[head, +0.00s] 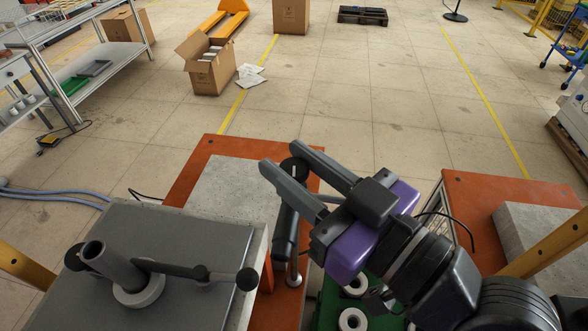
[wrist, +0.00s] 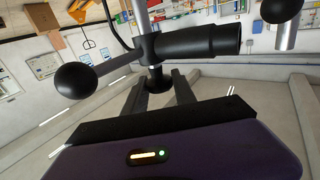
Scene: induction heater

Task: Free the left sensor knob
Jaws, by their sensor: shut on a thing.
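My gripper (head: 282,158) reaches up and left in the head view, above the gap beside the grey-topped unit. Its two fingers are closed around a small round black knob (head: 295,170), which I take for the left sensor knob. In the wrist view, my gripper (wrist: 158,80) has the dark knob (wrist: 157,86) between its fingertips. A black cylindrical sensor body (head: 284,236) hangs below the knob in the head view. In the wrist view the sensor body (wrist: 200,42) lies crosswise just beyond the fingertips. Whether the knob is loose cannot be seen.
A grey-topped unit (head: 190,240) carries a tube in a white ring (head: 139,292) and a ball-ended rod (head: 205,274). A black ball handle (wrist: 76,80) sits left of the fingers. White rings (head: 352,318) lie on a green surface. Orange bases (head: 490,185) flank the gap.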

